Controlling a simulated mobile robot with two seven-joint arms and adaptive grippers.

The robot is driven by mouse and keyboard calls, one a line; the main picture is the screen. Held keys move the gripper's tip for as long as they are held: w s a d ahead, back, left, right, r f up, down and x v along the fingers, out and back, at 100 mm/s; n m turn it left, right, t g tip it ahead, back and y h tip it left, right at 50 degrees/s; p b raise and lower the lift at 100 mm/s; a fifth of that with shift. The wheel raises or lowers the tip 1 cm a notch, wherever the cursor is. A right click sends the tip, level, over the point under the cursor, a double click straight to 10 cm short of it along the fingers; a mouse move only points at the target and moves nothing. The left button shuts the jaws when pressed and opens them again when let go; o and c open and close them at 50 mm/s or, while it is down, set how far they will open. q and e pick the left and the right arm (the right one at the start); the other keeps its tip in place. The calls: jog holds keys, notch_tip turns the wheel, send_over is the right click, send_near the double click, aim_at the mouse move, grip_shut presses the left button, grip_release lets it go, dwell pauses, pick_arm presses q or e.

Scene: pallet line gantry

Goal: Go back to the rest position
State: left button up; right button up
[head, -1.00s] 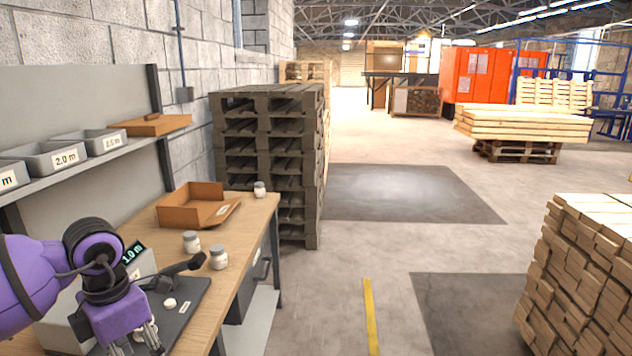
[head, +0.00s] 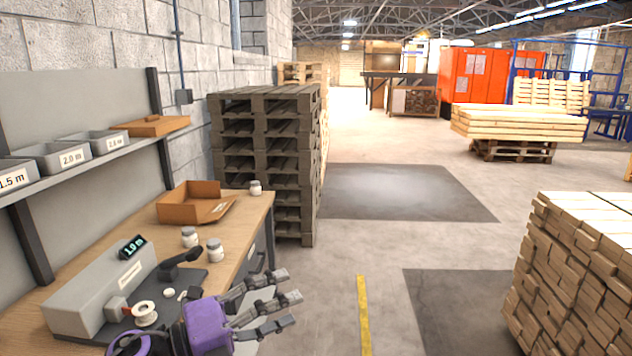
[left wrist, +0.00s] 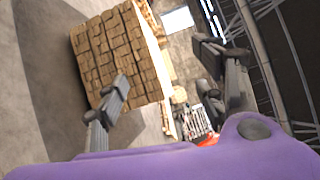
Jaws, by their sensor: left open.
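My left gripper (head: 284,300) is at the lower middle of the head view, in front of the bench's right edge. Its purple body is low in the picture and its grey fingers point right. It is open, with nothing between its fingers. In the left wrist view the fingers (left wrist: 175,75) are spread wide, with the timber stack tilted beyond them. My right gripper shows in neither view.
The wooden bench (head: 232,235) holds a grey device (head: 100,290) with a display, a white spool (head: 145,313), several jars and an open cardboard box (head: 187,208). Dark pallets (head: 262,160) stand behind it. A timber stack (head: 575,270) stands at right. The floor between is clear.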

pick_arm(q)
jog(key=s+a+f+n+t+y+p, duration=0.1)
jog(key=s+a+f+n+t+y, duration=0.2)
jog(key=f+n, duration=0.5)
jog(key=s+a+f+n+y, duration=0.3)
jog(key=a+f+n+y, duration=0.25)
jog(key=f+n, duration=0.25)
jog(key=s+a+f+n+t+y+p, duration=0.1)
jog(key=s+a+f+n+t+y, duration=0.15)
jog(key=a+f+n+y, duration=0.35)
jog(key=s+f+n+g, duration=0.1)
jog(key=s+f+n, duration=0.2)
jog(key=s+f, duration=0.2)
jog(key=s+f+n+g+y+p, duration=0.1)
jog(key=s+f, duration=0.4)
jog(key=s, duration=0.7)
jog(key=s+d+f+n+g, duration=0.1)
jog(key=s+f+n+g, duration=0.2)
jog(key=s, duration=0.6)
jog(key=f+n, duration=0.2)
jog(key=shift+n+p, duration=0.4)
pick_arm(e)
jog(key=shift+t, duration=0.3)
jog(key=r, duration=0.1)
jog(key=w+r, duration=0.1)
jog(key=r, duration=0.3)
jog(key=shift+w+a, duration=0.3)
